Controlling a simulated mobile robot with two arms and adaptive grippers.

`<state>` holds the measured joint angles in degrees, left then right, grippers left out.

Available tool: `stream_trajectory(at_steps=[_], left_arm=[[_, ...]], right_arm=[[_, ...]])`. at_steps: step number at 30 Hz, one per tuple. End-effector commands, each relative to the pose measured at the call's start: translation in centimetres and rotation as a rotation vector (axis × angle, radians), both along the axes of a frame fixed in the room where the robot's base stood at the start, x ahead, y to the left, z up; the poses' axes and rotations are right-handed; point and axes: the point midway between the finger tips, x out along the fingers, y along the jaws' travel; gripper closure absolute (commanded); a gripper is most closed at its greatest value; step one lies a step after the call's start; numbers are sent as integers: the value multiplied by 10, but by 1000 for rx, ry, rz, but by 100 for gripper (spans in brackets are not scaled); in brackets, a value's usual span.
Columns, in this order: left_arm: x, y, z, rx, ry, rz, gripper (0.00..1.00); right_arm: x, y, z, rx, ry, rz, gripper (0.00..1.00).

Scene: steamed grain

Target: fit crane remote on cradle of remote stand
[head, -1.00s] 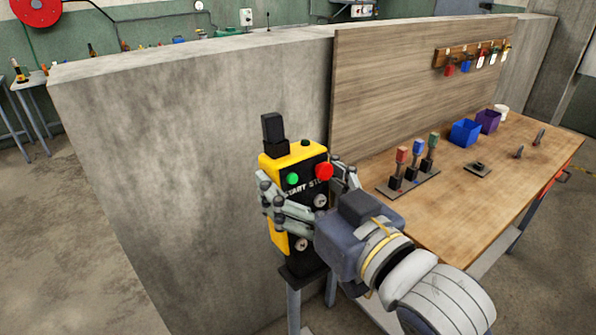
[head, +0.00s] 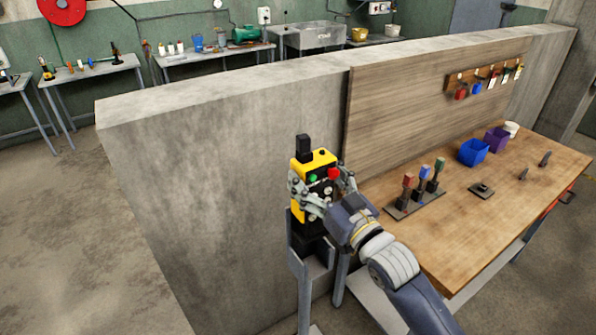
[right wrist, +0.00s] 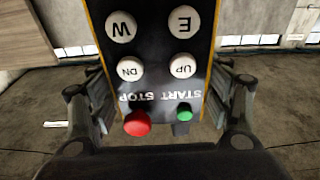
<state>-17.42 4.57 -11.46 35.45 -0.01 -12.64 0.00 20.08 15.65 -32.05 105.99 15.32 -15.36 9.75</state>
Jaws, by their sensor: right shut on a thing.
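The crane remote (head: 322,160) is a yellow and black box with a black top stub and red and green buttons. It stands upright in the head view, over the remote stand (head: 305,283), a grey post with a raised back plate. Its dark lower end is at the stand's top; I cannot tell whether it rests in the cradle. My right gripper (head: 320,187) is shut around the remote's sides. In the right wrist view the remote's button face (right wrist: 152,55) lies between the fingers, its lettering upside down. My left gripper is not in view.
A concrete wall (head: 200,180) stands close behind the stand. A wooden workbench (head: 475,225) is at the right, with a rack of coloured-top tools (head: 410,204), a blue bin (head: 473,153) and a purple bin (head: 496,139). Open floor lies at the left.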

Motion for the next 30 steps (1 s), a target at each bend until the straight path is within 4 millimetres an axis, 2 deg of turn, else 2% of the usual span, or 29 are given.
stream_trajectory(at_steps=[11,30], left_arm=[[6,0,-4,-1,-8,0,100],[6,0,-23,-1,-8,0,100]], right_arm=[[1,-3,-4,4,-8,-3,94],[1,-2,-24,3,-7,-3,94]])
